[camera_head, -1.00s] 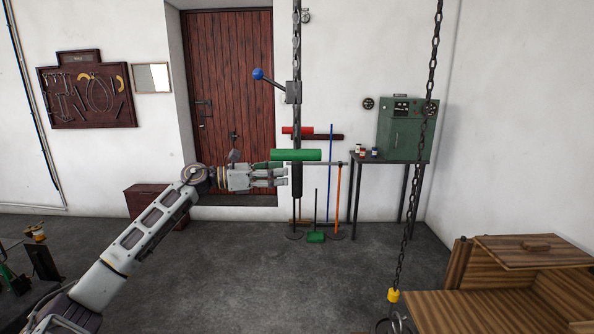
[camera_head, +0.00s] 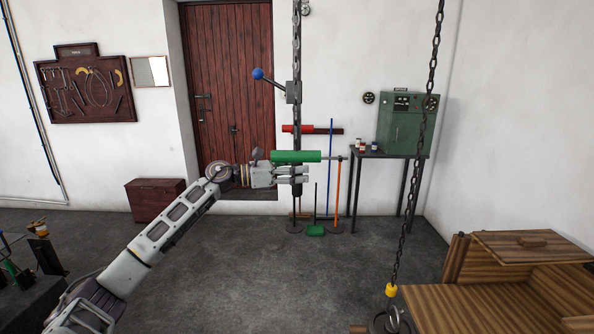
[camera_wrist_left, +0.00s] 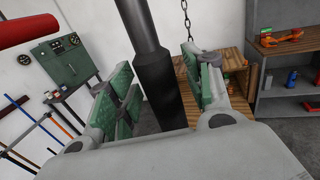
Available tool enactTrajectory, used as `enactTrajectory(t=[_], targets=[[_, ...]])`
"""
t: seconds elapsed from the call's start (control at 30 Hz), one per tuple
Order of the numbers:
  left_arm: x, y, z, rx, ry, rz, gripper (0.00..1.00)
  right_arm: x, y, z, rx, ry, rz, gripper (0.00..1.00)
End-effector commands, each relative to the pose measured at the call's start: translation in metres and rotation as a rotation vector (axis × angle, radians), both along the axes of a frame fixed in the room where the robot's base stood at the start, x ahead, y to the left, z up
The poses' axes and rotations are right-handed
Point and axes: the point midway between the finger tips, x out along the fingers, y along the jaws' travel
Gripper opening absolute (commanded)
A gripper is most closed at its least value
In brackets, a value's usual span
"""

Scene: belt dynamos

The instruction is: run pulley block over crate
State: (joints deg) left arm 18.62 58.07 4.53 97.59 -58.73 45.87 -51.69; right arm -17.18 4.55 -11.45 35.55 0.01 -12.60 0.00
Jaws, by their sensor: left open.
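My left gripper (camera_head: 294,175) is open at the dark vertical grip (camera_head: 298,189), just below a green horizontal cylinder (camera_head: 296,157). In the left wrist view the dark grip (camera_wrist_left: 158,85) stands between the spread green-padded fingers of the gripper (camera_wrist_left: 160,95); I cannot tell whether they touch it. A red cylinder (camera_head: 299,129) and a lever with a blue knob (camera_head: 258,74) are higher on the chain (camera_head: 297,45). A second chain (camera_head: 417,150) carries a yellow fitting (camera_head: 391,291) and a metal hook (camera_head: 394,318), beside the wooden crate (camera_head: 450,308). My right gripper is not seen.
A green control box (camera_head: 402,125) stands on a table (camera_head: 385,155) at the back wall. A dark red chest (camera_head: 155,200) stands at the left. A wooden lid (camera_head: 530,244) lies over the crate's back part. The middle floor is clear.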

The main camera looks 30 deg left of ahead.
Motion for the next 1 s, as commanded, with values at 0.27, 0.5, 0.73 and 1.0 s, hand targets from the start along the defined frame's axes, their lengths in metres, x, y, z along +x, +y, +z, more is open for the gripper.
enactTrajectory(t=[0.27,0.5,0.73,1.0], targets=[[0.000,0.000,0.000,0.000,0.000,0.000,0.46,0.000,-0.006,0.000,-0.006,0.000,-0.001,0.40],[0.000,0.000,0.000,0.000,0.000,0.000,0.15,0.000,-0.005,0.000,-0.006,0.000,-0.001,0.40],[0.000,0.000,0.000,-0.001,-0.001,0.001,0.00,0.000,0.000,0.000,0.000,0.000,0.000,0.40],[0.002,0.000,0.000,-0.001,-0.001,0.001,0.00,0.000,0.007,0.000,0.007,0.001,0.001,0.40]])
